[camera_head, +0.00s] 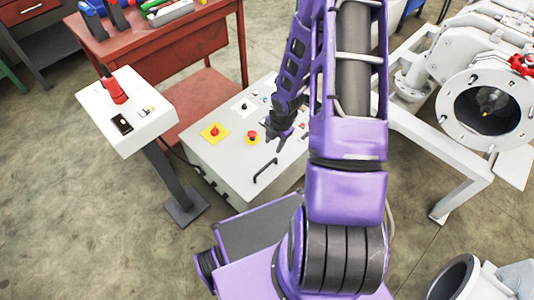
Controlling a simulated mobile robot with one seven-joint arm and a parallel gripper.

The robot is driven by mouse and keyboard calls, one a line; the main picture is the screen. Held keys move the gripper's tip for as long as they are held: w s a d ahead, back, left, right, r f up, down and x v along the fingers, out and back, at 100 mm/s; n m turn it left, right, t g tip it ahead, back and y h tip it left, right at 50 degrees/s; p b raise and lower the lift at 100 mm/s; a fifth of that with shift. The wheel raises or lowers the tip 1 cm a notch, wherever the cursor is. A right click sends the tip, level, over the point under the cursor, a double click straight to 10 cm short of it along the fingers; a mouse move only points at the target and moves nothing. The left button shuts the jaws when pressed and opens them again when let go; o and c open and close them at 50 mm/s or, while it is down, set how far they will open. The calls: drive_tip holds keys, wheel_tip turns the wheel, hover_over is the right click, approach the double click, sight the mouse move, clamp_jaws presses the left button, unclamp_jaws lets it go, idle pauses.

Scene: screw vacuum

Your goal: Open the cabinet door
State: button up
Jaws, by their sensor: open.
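The cabinet (222,162) is a low, light grey box in the middle of the view, partly hidden behind my purple arm. A dark bar handle (266,171) sits on its near side, toward the lower right. My gripper (275,142) is open and empty. It appears above the cabinet, a little beyond the handle in the picture and apart from it. The cabinet's right part is hidden by my arm. The door looks shut, though its edges are hard to make out.
A yellow plate with a red button (214,132) and another red button (251,137) sit on the cabinet. A pedestal panel (125,112) stands at left, a red workbench (160,50) with tools behind it. White vacuum machinery (465,75) stands at right. Floor at lower left is clear.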

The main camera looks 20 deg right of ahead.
sight(265, 167)
drive_tip(key=w+f+b, duration=0.1)
drive_tip(key=f, duration=0.4)
drive_tip(key=w+a+f+b, duration=0.1)
drive_tip(key=f, duration=0.5)
drive_tip(key=w+f+b, duration=0.1)
drive_tip(key=f, duration=0.5)
drive_tip(key=shift+a+f+b, duration=0.15)
drive_tip(key=shift+a+b, duration=0.15)
drive_tip(key=shift+b, duration=0.1)
clamp_jaws()
idle(0.6)
